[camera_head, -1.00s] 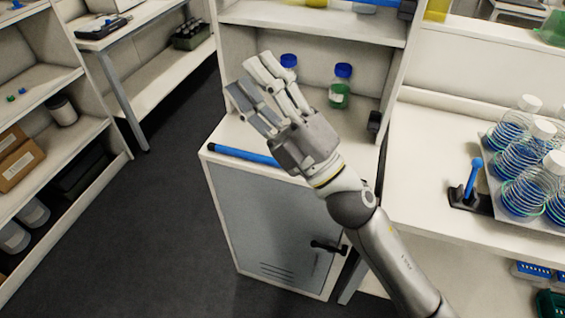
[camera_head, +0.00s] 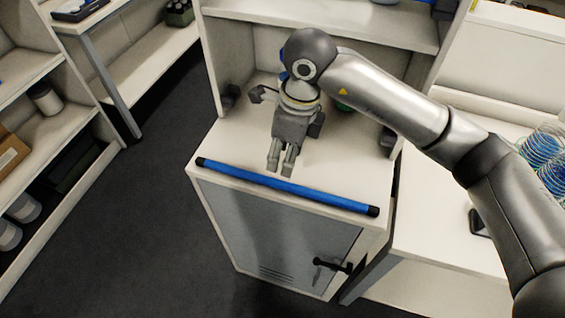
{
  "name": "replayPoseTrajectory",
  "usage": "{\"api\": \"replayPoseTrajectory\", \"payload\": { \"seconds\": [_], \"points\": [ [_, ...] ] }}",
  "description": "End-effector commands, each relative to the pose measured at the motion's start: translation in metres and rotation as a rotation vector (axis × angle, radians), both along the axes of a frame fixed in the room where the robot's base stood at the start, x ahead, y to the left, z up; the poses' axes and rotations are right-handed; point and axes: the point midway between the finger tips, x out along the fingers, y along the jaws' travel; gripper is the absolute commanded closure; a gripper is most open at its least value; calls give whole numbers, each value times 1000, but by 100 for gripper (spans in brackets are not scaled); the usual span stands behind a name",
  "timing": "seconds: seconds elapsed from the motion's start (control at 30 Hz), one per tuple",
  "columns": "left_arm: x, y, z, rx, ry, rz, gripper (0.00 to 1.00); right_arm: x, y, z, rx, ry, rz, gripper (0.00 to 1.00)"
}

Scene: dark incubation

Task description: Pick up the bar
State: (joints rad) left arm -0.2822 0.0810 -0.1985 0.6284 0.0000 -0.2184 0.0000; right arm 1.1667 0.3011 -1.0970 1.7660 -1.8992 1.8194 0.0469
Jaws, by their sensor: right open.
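The bar (camera_head: 300,190) is a long blue rod with black end caps. It lies along the front edge of the white cabinet top (camera_head: 350,178). My right gripper (camera_head: 280,172) comes over the cabinet from behind the bar and points down toward the front. Its fingertips are just behind the bar, near its middle, and nothing shows between them. Whether they touch the bar I cannot tell. My left gripper is not in view.
A grey cabinet door with a black handle (camera_head: 333,265) is below the top. A shelf (camera_head: 320,22) stands above and behind. Bottles behind my right arm are mostly hidden. A bench with coiled flasks (camera_head: 545,150) is at the right. Dark floor (camera_head: 130,220) is clear at the left.

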Motion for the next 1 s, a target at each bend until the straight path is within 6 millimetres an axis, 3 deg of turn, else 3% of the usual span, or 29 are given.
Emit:
{"api": "replayPoseTrajectory", "payload": {
  "seconds": [0.1, 0.17, 0.4, 0.5, 0.63, 0.83, 1.0],
  "points": [
    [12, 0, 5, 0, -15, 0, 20, 3, -6, -7, -33, -7, -7, 57],
    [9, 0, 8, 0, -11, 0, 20, 3, -5, -17, -34, -6, -6, 57],
    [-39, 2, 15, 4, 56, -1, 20, 4, 0, -49, -30, -7, -4, 57],
    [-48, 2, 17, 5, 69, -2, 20, 5, 0, -55, -29, -8, -5, 57],
    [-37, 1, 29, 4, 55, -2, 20, 6, 1, -66, -29, -4, -5, 57],
    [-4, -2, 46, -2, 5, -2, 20, 10, 3, -94, -27, -5, -6, 57],
    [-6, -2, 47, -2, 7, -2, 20, 11, 5, -106, -26, -9, -4, 57]
  ]
}}
